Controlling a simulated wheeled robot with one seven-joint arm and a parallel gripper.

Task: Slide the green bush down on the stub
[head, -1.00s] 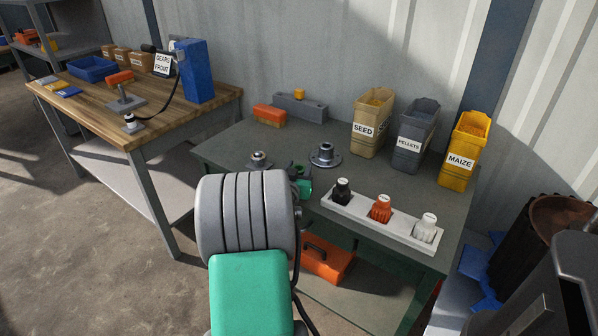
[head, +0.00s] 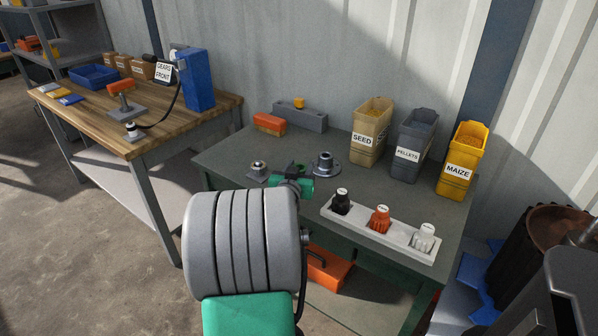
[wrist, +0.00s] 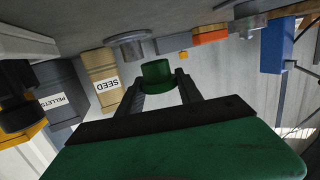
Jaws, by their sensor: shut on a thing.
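The green bush (wrist: 157,73) is a short dark-green cylinder between my gripper's fingers (wrist: 163,88) in the wrist view. My gripper (head: 294,172) is shut on it. In the head view the gripper is small, partly hidden by my arm, and held over the green table between two metal pieces. On its right is a round flanged piece with a raised stub (head: 324,164), which also shows in the wrist view (wrist: 128,41). On its left is a plate with a short metal stub (head: 259,168). The bush is apart from both. I cannot tell which stub the task means.
A white tray (head: 392,243) with black, orange and white pieces lies right of the gripper. SEED (head: 372,125), PELLETS (head: 412,145) and MAIZE (head: 462,160) bins stand behind. An orange block (head: 269,123) and a grey block (head: 307,118) lie at the back. A wooden bench (head: 110,120) stands left.

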